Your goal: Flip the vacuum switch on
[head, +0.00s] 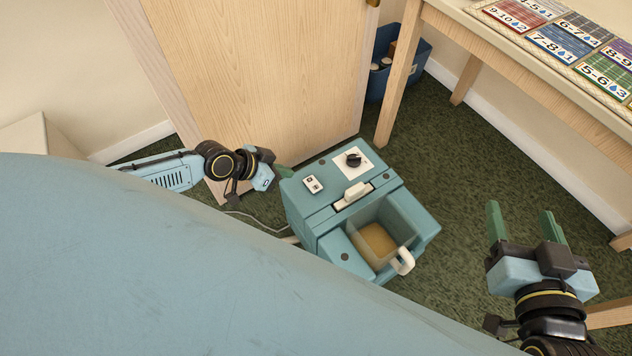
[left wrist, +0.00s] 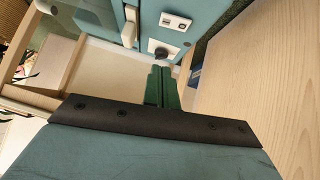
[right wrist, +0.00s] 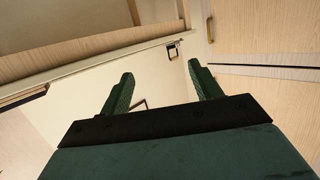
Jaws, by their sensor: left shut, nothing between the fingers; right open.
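The vacuum (head: 322,228) is a teal box on the carpet, in the middle of the head view. A small white switch plate (head: 313,184) with dark marks is on its top left; its on or off position is too small to tell. It also shows in the left wrist view (left wrist: 176,22). A black knob (head: 353,159) sits on a white panel beside it. My left gripper (head: 285,172) is shut and empty, close to the vacuum's upper left edge; contact cannot be told. Its closed green fingers show in the left wrist view (left wrist: 162,88). My right gripper (head: 520,212) is open and empty, right of the vacuum.
A wooden door (head: 270,80) stands just behind the vacuum. A wooden table (head: 500,52) with colored cards is at the upper right. A blue bin (head: 410,73) is beneath it. Carpet (head: 455,165) is clear right of the vacuum.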

